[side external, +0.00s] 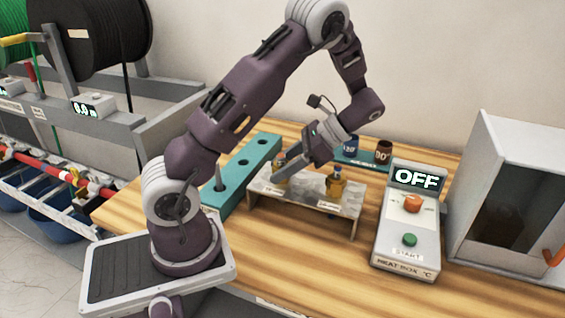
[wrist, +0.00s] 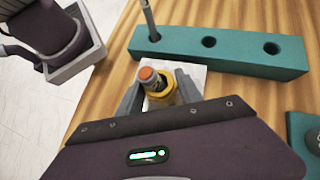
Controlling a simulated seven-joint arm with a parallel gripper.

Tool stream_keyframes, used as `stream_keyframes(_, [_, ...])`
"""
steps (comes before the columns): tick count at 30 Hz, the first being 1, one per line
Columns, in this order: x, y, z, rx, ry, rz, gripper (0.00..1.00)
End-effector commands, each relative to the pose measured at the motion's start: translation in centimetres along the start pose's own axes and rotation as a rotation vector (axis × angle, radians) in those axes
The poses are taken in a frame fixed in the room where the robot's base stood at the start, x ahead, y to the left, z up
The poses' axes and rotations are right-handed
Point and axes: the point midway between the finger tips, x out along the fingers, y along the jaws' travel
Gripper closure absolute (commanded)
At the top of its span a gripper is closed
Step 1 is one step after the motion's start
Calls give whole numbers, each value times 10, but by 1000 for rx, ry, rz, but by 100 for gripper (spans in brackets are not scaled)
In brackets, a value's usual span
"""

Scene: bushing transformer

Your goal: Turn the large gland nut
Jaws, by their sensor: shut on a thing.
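A brass gland nut (wrist: 160,98) shows in the wrist view, around a dark stem with an orange top. My gripper (wrist: 157,92) is shut on it, one grey finger on each side. In the side external view my gripper (side external: 283,166) reaches down at a tilt to the left brass fitting on a grey metal stand (side external: 308,204), and its fingers hide most of that fitting. A second brass gland fitting (side external: 334,187) stands upright and free on the right of the stand. I cannot tell from size alone which nut is larger.
A teal block with holes (side external: 236,180) and an upright rod lies left of the stand. Behind are a blue and a brown cup (side external: 383,152) on a teal base. A heat box control (side external: 407,225) reading OFF and a white box (side external: 510,190) stand right. The front wood is clear.

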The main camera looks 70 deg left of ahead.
Motion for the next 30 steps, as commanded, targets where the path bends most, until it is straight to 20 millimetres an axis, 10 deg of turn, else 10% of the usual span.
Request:
stream_keyframes(29, [1, 0, 0, -310, -2, 373, 100])
stream_keyframes(30, [0, 1, -1, -301, 0, 363, 55])
